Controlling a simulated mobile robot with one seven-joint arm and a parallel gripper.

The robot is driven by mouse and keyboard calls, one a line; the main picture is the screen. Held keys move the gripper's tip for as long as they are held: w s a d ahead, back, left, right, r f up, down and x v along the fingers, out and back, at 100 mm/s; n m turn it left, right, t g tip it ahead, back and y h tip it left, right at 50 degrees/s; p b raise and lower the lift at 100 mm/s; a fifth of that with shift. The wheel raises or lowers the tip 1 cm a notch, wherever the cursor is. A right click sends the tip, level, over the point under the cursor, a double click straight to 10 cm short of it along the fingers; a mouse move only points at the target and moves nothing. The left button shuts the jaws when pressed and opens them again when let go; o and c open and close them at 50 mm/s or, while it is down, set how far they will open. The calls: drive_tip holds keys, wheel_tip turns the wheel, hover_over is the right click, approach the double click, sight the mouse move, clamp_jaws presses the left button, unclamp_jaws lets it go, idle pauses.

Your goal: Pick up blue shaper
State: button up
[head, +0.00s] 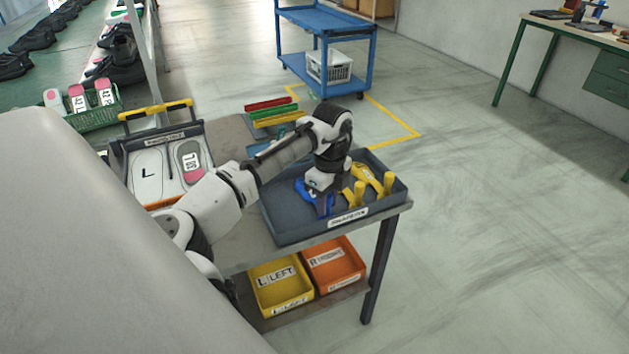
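The blue shaper (302,188) lies in the left part of a dark grey tray (290,234) on the table, partly hidden behind my gripper. My gripper (322,207) points down into the tray, right at the blue shaper. Its fingers overlap the shaper in this view and are too small and dark to show whether they are open, or whether they touch it. Several yellow shapers (370,178) stand or lie in the tray just to the right of my gripper.
A case (115,150) with L-marked insoles stands left on the table. Red, green and yellow bars (275,113) lie behind my arm. Yellow (280,304) and orange (337,285) bins sit on the lower shelf. A blue cart (283,33) stands behind; the floor at right is clear.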

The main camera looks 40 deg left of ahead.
clamp_jaws()
drive_tip(key=shift+r, duration=0.15)
